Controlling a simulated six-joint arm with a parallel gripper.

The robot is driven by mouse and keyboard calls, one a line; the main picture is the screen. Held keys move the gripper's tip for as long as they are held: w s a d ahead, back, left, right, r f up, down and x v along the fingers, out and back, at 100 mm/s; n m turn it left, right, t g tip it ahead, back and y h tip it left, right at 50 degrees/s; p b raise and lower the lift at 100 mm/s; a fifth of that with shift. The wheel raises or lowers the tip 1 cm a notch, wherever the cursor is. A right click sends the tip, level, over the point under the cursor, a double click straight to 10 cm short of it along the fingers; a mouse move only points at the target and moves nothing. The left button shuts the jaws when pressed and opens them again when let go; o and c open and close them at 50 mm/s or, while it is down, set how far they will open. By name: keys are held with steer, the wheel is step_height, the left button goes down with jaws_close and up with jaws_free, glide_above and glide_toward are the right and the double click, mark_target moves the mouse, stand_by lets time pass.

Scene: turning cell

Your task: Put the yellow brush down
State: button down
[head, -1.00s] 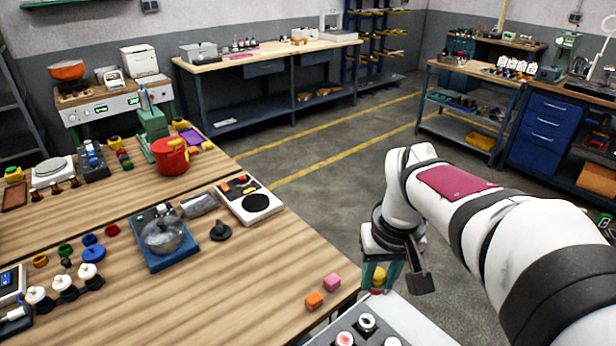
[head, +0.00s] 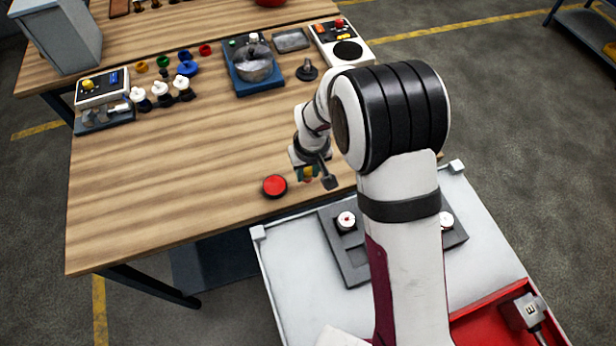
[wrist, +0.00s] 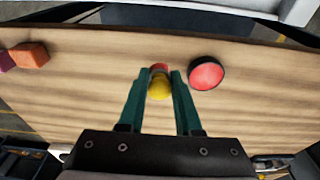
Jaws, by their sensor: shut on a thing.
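The yellow brush (wrist: 159,88) is between the teal fingers of my gripper (wrist: 160,76) in the wrist view, its rounded yellow end toward the camera. A small red part shows just beyond the yellow. My gripper also shows in the head view (head: 308,173), shut on the brush, low over the front edge area of the wooden table (head: 190,200). Whether the brush touches the wood cannot be told. A round red button (head: 274,186) with a dark rim stands on the table close beside the gripper; it also shows in the wrist view (wrist: 207,72).
A white-topped cart (head: 290,255) with a dark tray (head: 345,252) stands in front of the table. Machines and knobs line the table's far side; its left middle is bare.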

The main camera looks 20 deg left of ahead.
mark_target(308, 177)
steer(key=shift+f, duration=1.95)
steer(key=shift+f, duration=0.1)
steer(key=c, duration=0.6)
jaws_free()
step_height(308, 177, up, 12)
steer(key=s+d, duration=0.1)
steer(key=s+d+r+m, duration=0.2)
steer(key=d+r+m, duration=0.15)
steer(key=d, duration=0.35)
steer(key=s+d+r+m, duration=0.2)
steer(key=d+r, duration=0.2)
steer(key=d, duration=0.2)
steer(key=s+d+r+m, duration=0.1)
steer(key=s+d+m, duration=0.3)
steer(key=s, duration=0.4)
steer(key=s+d+r+m+g, duration=0.1)
steer(key=s+d+r+m, duration=0.1)
steer(key=s+d+m, duration=0.3)
steer(key=s+d, duration=0.1)
steer(key=s, duration=0.2)
steer(key=shift+s+d+r+y, duration=0.15)
steer(key=shift+d+r+y, duration=0.15)
steer(key=shift+d, duration=0.1)
